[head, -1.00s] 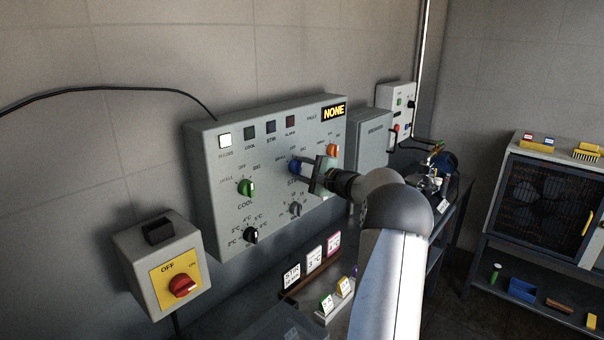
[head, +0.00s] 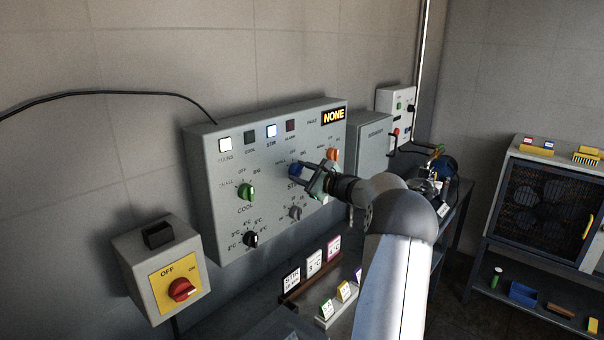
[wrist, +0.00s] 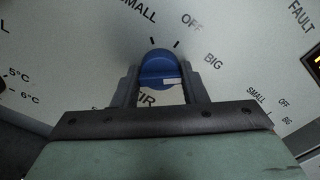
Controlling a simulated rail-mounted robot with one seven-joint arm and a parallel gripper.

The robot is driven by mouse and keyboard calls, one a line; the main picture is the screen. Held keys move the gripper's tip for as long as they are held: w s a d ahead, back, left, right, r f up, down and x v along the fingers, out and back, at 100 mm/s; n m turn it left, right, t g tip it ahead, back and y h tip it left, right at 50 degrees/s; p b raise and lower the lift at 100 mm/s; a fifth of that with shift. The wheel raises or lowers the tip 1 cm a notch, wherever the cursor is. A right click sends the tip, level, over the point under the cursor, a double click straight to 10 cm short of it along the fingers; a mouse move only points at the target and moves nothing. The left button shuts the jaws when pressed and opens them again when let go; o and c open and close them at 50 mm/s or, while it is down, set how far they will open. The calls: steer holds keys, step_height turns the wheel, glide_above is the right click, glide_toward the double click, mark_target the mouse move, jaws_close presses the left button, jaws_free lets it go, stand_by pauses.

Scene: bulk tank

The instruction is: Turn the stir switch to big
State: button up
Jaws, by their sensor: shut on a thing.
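The blue stir switch (head: 295,168) is on the front of the grey control panel, above the STIR label. My gripper (head: 304,173) is shut on this knob, with one finger on each side. In the wrist view the blue knob (wrist: 158,66) sits between the fingers (wrist: 160,82). Its short white mark lies on the right, on the side of the BIG label (wrist: 213,61). The OFF label (wrist: 192,22) is above right and SMALL (wrist: 138,12) above left. The white-blue STIR lamp (head: 271,131) is lit.
A green knob (head: 246,192), an orange knob (head: 333,155), a black dial (head: 250,239) and a grey dial (head: 295,212) sit close by on the panel. Label cards stand below the panel.

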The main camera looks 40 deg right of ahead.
stand_by(0.3)
steer(key=o, duration=1)
steer(key=shift+c, duration=0.2)
steer(key=shift+s, duration=0.15)
steer(key=s+d+b, duration=0.1)
steer(key=s+b, duration=0.1)
steer(key=s, duration=0.6)
steer(key=s+d+b, duration=0.2)
steer(key=s, duration=0.7)
steer(key=shift+d, duration=0.25)
steer(key=shift+w, duration=0.1)
